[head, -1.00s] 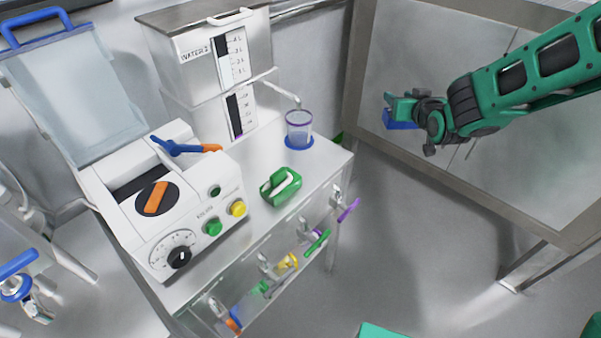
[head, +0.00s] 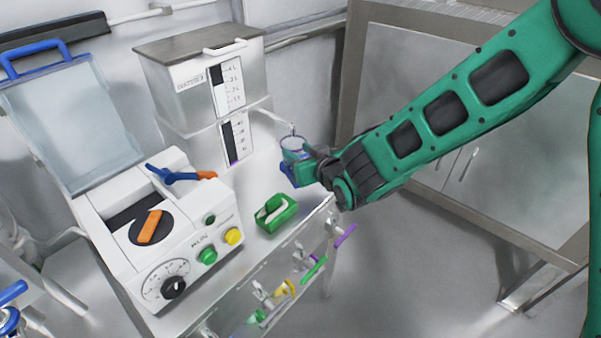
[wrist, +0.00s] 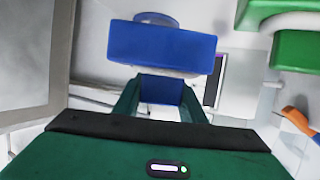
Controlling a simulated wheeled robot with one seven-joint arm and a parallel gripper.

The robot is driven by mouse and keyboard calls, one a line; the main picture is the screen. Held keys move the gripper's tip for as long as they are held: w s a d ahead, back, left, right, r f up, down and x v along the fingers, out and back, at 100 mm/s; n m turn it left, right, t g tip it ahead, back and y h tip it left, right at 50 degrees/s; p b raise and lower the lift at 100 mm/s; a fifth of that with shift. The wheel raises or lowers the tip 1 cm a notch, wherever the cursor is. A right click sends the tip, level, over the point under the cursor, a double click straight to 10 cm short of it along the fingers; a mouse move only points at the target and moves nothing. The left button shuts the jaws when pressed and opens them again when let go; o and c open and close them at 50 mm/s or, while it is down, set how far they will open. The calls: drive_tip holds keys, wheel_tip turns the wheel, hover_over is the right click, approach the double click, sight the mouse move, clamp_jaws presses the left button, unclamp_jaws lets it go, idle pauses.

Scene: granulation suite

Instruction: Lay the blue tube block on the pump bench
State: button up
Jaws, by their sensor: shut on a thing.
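The blue tube block (wrist: 160,45) is held between my gripper's fingers in the wrist view, with its broad blue face beyond the fingertips. In the head view, a small part of the block (head: 288,172) shows at the end of my gripper (head: 305,172). The gap between block and bench top cannot be told.
A green holder with a white piece (head: 276,214) sits near the bench's front edge. The white pump unit (head: 165,235) stands on the left, and the water tank (head: 200,85) at the back. Bare bench top lies between tank and green holder.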

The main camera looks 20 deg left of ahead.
drive_tip(key=shift+f, duration=2.55)
drive_tip(key=shift+f, duration=0.15)
drive_tip(key=o, duration=1.2)
drive_tip(key=shift+s+d+r, duration=0.1)
drive_tip(key=shift+d+r, duration=0.05)
drive_tip(key=shift+r, duration=0.1)
drive_tip(key=v, duration=1.1)
drive_tip(key=shift+s+d, duration=0.1)
drive_tip(key=shift+d, duration=0.15)
